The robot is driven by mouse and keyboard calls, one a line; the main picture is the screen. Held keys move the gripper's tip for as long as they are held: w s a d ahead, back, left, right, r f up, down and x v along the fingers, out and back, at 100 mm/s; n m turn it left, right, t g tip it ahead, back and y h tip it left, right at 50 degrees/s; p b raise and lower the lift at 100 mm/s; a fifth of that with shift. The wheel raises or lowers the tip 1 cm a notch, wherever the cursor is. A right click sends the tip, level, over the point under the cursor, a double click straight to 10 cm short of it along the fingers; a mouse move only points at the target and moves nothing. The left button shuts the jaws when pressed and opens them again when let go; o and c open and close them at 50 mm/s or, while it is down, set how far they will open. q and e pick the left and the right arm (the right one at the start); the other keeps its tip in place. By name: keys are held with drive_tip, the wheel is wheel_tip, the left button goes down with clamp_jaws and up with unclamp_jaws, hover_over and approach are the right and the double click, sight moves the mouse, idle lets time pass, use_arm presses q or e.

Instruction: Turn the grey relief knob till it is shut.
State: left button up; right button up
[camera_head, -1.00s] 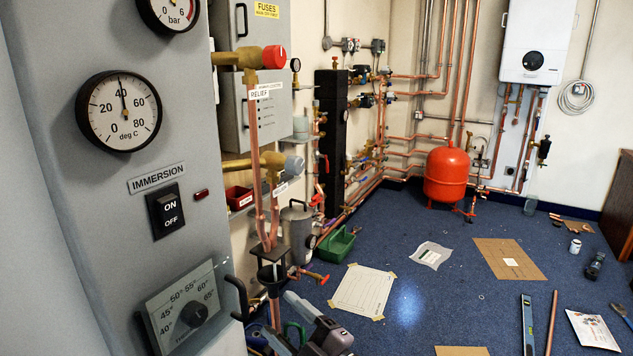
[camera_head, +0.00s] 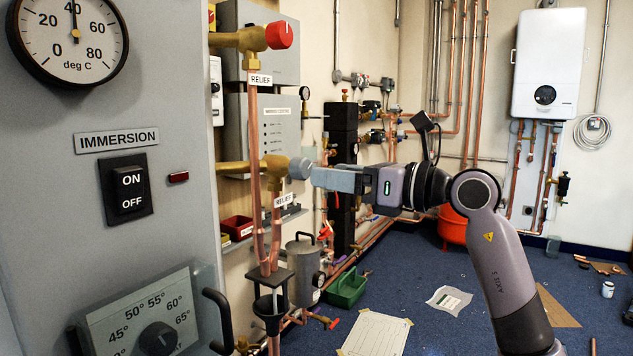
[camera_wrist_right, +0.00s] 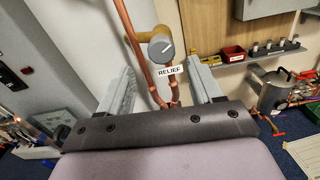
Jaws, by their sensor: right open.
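The grey relief knob (camera_head: 301,168) is on the end of the lower brass valve (camera_head: 255,168), with a RELIEF label (camera_head: 284,200) just below it. In the right wrist view the knob (camera_wrist_right: 160,47) faces me, and its pale line slants up to the right. My right gripper (camera_head: 315,177) is open and level with the knob, its fingers pointing left at it. In the wrist view the knob appears between the spread fingers, slightly beyond their tips; I cannot tell whether they touch it. My left gripper is out of view.
A red knob (camera_head: 279,35) on a similar brass valve is above, with its own RELIEF label. Copper pipes (camera_head: 253,130) run down to a black funnel-like tundish (camera_head: 271,300). The grey immersion panel (camera_head: 60,190) stands close on the left.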

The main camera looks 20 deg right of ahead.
sight(307, 170)
drive_tip(key=shift+w+r, duration=0.1)
drive_tip(key=shift+w, duration=0.15)
drive_tip(key=x, duration=0.6)
drive_tip(key=shift+w+a, duration=0.15)
drive_tip(key=shift+w, duration=0.1)
drive_tip(key=c, duration=1.1)
